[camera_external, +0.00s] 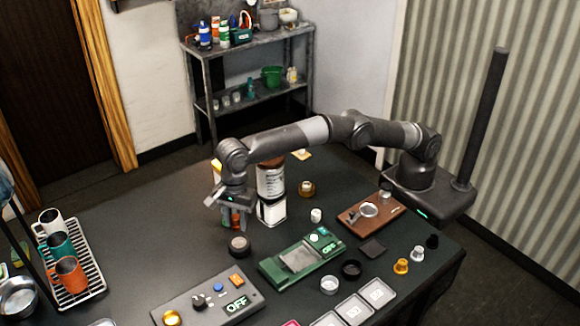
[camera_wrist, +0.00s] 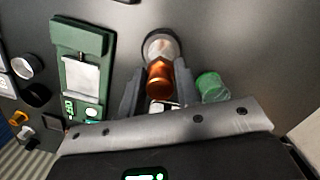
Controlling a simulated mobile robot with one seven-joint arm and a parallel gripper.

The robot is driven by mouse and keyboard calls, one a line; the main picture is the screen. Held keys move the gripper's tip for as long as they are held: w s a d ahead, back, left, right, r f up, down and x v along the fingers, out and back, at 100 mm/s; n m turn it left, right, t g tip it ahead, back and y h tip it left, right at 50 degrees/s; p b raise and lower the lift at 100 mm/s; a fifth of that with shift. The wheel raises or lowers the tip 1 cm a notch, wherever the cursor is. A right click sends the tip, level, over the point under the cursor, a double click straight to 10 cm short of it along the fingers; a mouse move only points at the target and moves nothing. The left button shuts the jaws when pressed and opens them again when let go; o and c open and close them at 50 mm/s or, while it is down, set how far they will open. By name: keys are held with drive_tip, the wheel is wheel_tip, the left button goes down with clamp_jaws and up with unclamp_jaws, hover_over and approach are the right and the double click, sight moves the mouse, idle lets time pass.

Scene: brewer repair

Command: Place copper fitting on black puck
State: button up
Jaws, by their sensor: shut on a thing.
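My gripper (camera_wrist: 160,88) is shut on the copper fitting (camera_wrist: 159,80), which shows between its two fingers in the wrist view. The black puck (camera_wrist: 176,48), a dark round disc with a greyish top, lies just beyond the fitting in that view, partly covered by it. In the external view the puck (camera_external: 239,246) lies on the table below and slightly right of my gripper (camera_external: 232,204). The fitting appears held above the table; I cannot tell if it touches the puck.
A green device (camera_external: 301,260) and a grey control box (camera_external: 208,299) stand near the puck. A green-topped item (camera_wrist: 212,87) is close to the right finger in the wrist view. A white-labelled bottle (camera_external: 271,182) stands behind my gripper. A mug rack (camera_external: 88,284) is at left.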

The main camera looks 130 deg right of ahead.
sight(239, 243)
drive_tip(key=shift+f, duration=3)
drive_tip(key=shift+f, duration=0.1)
drive_tip(key=o, duration=1)
drive_tip(key=shift+f, duration=0.1)
